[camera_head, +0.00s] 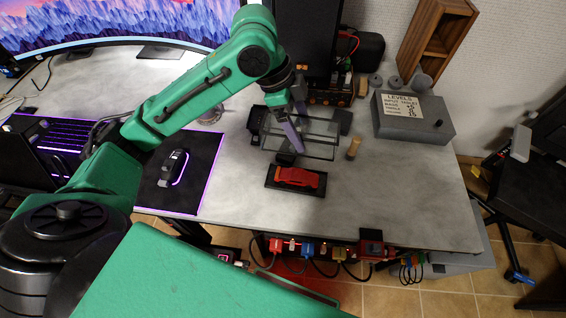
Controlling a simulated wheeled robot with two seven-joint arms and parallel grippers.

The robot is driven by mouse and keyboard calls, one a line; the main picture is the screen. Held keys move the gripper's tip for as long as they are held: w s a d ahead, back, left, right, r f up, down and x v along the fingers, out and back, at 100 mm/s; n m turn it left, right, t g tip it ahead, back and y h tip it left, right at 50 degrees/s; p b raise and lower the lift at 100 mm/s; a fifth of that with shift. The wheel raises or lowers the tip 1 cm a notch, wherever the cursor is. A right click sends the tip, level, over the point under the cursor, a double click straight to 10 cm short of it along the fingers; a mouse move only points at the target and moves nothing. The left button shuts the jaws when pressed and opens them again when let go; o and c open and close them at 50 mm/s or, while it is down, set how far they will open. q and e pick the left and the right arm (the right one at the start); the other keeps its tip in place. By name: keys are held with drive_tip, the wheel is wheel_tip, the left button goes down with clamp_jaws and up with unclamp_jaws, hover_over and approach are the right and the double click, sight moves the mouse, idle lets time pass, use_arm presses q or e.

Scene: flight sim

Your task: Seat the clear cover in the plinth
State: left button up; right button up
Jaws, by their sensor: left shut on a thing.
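The clear cover (322,138) is a transparent box with thin visible edges, in the middle of the head view. My left gripper (289,143) reaches down over it from behind and is shut on it, partly hiding its left part. The plinth (272,184) is a flat black base on the desk, just in front of and below the cover in the picture. A red model car (297,178) sits on the plinth. The cover is apart from the plinth, not around the car. Its exact height above the desk is hard to tell. My right gripper is out of view.
A grey box labelled LEVELS (412,118) stands farther right. A mouse (173,167) lies on a mat (207,160) at left. The grey desk (400,200) is clear to the plinth's right.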

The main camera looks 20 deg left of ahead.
use_arm(q)
hover_over(301, 175)
wheel_tip(301, 175, down, 6)
drive_tip(key=f, duration=0.7)
drive_tip(key=a+f, duration=0.1)
drive_tip(key=f, duration=0.2)
drive_tip(key=shift+s+f, duration=0.15)
drive_tip(key=shift+a+f, duration=0.15)
drive_tip(key=shift+f, duration=0.2)
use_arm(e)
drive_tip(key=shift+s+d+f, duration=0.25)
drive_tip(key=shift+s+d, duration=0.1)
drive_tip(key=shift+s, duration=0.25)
use_arm(q)
drive_tip(key=shift+f, duration=0.1)
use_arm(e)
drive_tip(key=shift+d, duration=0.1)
use_arm(q)
drive_tip(key=o, duration=1.2)
drive_tip(key=shift+c, duration=0.2)
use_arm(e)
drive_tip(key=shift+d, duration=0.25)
use_arm(q)
drive_tip(key=v, duration=1.2)
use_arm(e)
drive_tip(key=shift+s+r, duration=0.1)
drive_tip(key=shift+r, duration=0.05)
